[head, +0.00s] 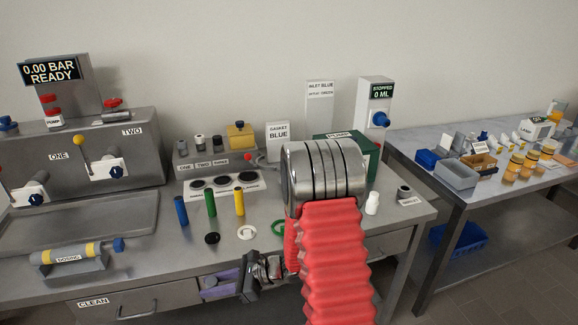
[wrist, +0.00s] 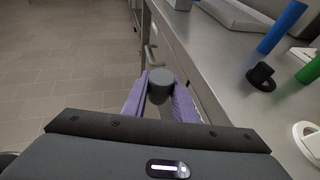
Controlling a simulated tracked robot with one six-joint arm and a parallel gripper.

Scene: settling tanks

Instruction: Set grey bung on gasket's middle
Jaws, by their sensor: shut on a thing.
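The grey bung (wrist: 160,84) is a short dark grey cylinder in the wrist view. My gripper (wrist: 160,92) is shut on it with its two purple fingers. In the head view my gripper (head: 218,284) is in front of the bench's front edge, beside the drawers; the bung is hard to make out there. Ring-shaped gaskets lie on the bench: a black one (head: 212,239) with a black piece on it, a white one (head: 246,232), and a green one (head: 278,227) partly hidden by my arm. The gripper is apart from all of them.
Blue (head: 181,211), green (head: 211,203) and yellow (head: 239,202) cylinders stand behind the gaskets. A white bottle (head: 372,203) stands right of my arm. The drawer fronts (head: 120,302) are close to the gripper. Open floor (wrist: 65,60) lies left in the wrist view.

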